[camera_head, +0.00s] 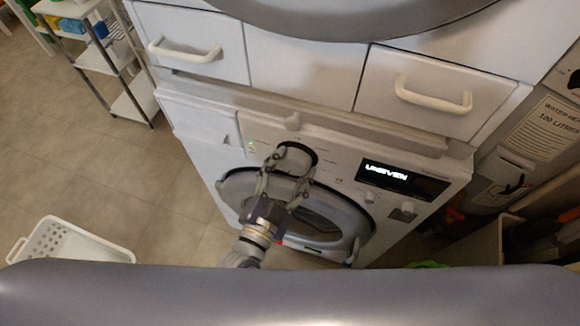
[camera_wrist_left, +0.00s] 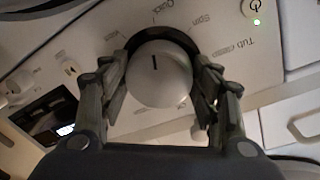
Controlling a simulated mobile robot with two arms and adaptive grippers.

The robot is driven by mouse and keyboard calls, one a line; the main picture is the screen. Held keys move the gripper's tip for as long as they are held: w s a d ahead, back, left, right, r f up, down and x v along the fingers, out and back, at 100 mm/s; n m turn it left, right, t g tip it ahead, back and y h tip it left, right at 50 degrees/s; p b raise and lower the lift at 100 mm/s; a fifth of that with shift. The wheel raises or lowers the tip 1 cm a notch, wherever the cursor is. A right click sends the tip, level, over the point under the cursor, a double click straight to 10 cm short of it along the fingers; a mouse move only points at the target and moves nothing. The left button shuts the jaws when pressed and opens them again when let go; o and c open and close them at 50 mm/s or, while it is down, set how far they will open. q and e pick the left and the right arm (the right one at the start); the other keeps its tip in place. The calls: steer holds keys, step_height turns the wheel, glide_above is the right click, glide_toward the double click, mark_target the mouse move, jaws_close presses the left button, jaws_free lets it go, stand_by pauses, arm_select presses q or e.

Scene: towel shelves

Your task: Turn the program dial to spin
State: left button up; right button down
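The program dial is a round pale knob with a dark ring on the washing machine's front panel (camera_head: 342,160). It shows in the left wrist view (camera_wrist_left: 158,78), and its dark mark points up, close to the "Quick" label. "Spin" is printed to the right of "Quick", with "Tub clean" further right and "Wash" to the left. My left gripper (camera_wrist_left: 160,85) straddles the dial, one finger on each side and close to its rim. I cannot tell whether both fingers press on it. In the head view the left gripper (camera_head: 288,176) partly covers the dial. My right gripper is not in view.
The lit display (camera_head: 388,176) right of the dial seems to read "UNEVEN". Drawers with white handles (camera_head: 432,95) sit above the machine, and the round door (camera_head: 325,222) is below. A white basket (camera_head: 68,243) stands on the floor at left. A wheeled rack (camera_head: 105,58) is at the back left.

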arm_select(q)
steer(key=shift+r+m+p, duration=0.25)
steer(key=shift+m+p, duration=0.15)
steer(key=shift+p, duration=0.4)
steer(key=m+p, duration=0.2)
steer(key=p, duration=0.1)
steer(key=shift+r+m+p, duration=0.15)
steer(key=shift+m+p, duration=0.15)
steer(key=shift+m, duration=0.1)
steer(key=shift+m+p, duration=0.9)
steer(key=shift+m, duration=0.2)
steer(key=shift+m+p, duration=0.5)
steer(key=shift+m, duration=0.4)
steer(key=o, duration=1.1)
steer(key=shift+f, duration=0.2)
steer(key=shift+c, duration=0.2)
steer(key=shift+s, duration=0.1)
